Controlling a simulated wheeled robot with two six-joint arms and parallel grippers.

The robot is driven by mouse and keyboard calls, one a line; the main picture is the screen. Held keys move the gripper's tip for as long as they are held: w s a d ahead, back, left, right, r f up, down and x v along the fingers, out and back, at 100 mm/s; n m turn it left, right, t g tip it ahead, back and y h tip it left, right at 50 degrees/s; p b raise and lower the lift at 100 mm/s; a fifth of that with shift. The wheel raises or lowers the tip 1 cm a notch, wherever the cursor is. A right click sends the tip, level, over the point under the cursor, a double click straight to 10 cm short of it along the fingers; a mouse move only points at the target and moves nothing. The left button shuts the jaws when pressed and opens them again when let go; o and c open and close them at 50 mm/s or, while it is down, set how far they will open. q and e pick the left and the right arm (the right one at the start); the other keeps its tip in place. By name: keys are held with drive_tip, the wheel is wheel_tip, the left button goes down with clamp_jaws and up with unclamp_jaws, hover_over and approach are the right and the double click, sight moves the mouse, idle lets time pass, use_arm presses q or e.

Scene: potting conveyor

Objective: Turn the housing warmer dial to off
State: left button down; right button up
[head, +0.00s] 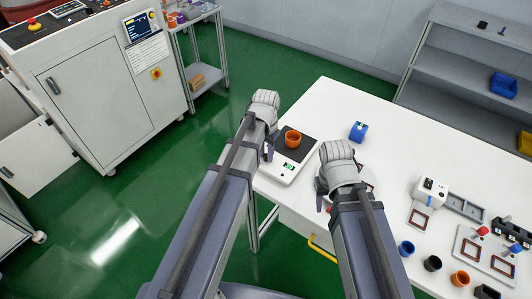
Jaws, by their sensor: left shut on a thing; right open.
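A white countertop unit with a dark top plate (283,176) stands at the left end of the white table, and an orange cup-shaped housing (293,138) sits on the plate. Its front strip has small green and black markings. I cannot make out a dial on it or read a setting. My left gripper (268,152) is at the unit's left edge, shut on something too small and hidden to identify. My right gripper (322,188) is open over the table, right of the unit, beside a round item mostly hidden behind my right arm.
A white device (431,191), trays and several coloured cups crowd the right side. A control cabinet (95,95) stands at the left on green floor. Grey shelves (460,70) stand at the back right.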

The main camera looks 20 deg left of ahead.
sight(266, 156)
use_arm(q)
drive_tip(key=n, duration=0.4)
drive_tip(key=shift+n, duration=2.2)
drive_tip(key=c, duration=0.7)
unclamp_jaws()
drive_tip(key=shift+o, duration=0.2)
drive_tip(key=shift+r, duration=0.1)
wheel_tip(266, 156, up, 8)
drive_tip(key=p, duration=0.8)
use_arm(e)
wheel_tip(266, 156, up, 8)
